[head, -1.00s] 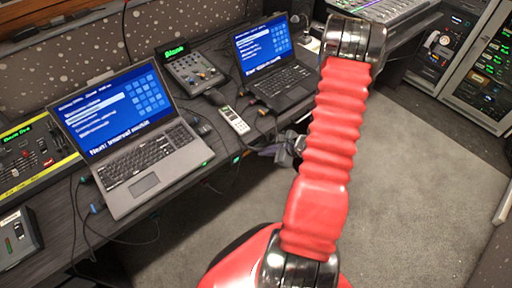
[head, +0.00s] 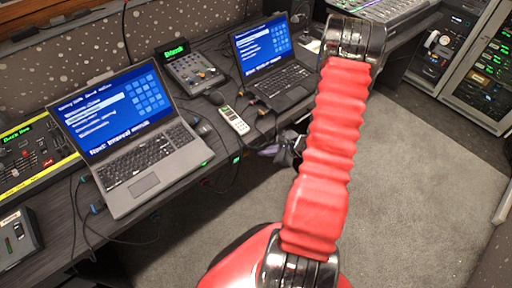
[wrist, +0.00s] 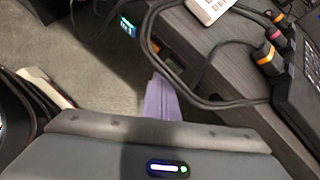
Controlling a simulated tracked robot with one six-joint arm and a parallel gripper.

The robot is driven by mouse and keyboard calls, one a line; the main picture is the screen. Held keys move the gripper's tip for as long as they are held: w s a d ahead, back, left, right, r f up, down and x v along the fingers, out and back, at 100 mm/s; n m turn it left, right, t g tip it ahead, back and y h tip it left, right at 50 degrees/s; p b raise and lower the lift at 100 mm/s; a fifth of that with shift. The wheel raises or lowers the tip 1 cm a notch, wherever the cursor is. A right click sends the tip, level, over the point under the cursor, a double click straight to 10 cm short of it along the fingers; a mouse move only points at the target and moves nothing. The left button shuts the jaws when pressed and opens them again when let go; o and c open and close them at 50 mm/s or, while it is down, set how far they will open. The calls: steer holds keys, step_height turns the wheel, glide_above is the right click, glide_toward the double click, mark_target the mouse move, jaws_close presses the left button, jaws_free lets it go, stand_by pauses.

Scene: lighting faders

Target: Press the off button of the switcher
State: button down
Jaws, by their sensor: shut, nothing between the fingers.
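I cannot tell for sure which device is the switcher. A small white unit with rows of buttons and a green display (head: 234,119) lies on the desk between the two laptops. Part of this white unit shows at the top of the wrist view (wrist: 208,8). Its button labels are too small to read. My gripper (head: 267,151) is just off the desk's front edge, below and right of the white unit, partly hidden by my red arm. In the wrist view its lavender fingers (wrist: 158,82) are shut and empty, over the floor beside the desk edge, apart from the unit.
A large laptop (head: 140,150) and a smaller one (head: 270,65) stand open on the desk. Fader consoles stand at the left (head: 30,155) and back (head: 190,70). Dark cables (wrist: 200,95) hang over the desk edge. The carpet (head: 420,190) at right is clear.

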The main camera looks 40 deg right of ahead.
steer(key=shift+w, duration=0.7)
stand_by(1.3)
steer(key=shift+s, duration=0.75)
steer(key=shift+s, duration=0.1)
steer(key=shift+s+d, duration=0.1)
steer(key=shift+s, duration=2.3)
